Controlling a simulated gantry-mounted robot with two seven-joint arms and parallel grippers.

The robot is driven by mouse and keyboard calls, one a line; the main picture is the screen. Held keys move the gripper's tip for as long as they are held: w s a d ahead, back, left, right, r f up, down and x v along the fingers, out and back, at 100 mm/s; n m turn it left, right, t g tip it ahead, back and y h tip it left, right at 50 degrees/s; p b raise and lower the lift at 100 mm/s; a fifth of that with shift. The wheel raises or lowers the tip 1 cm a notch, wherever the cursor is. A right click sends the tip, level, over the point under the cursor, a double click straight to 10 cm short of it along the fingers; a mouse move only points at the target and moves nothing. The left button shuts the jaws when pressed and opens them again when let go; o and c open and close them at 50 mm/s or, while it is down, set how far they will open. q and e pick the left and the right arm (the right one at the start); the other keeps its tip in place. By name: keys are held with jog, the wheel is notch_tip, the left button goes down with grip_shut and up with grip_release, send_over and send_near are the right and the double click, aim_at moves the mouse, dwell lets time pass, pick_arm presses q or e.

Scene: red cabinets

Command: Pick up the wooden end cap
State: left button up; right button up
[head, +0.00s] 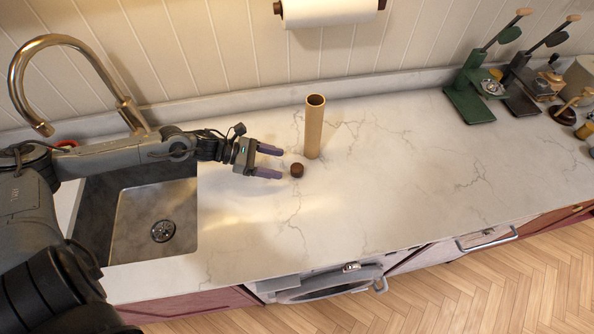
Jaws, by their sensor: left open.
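The wooden end cap (297,170) is a small dark brown round piece lying on the white marble counter. A tall tan tube (314,127) with an open top stands upright just behind it and to its right. My left gripper (275,162) is open, with its two purple-grey fingers pointing right toward the cap. The cap is just beyond the fingertips, nearer the front finger; I cannot tell whether they touch. Nothing shows between the fingers. My right gripper is not in view.
A sink (160,222) with a curved faucet (75,42) is at the left under my arm. A paper towel roll (330,11) hangs on the back wall. Green and dark stands (472,100) are at the far right. The counter's middle right is clear.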

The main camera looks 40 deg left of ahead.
aim_at(295, 168)
pick_arm(q)
jog(key=shift+b+x, duration=0.45)
jog(key=shift+x, duration=2.35)
jog(key=c, duration=1.1)
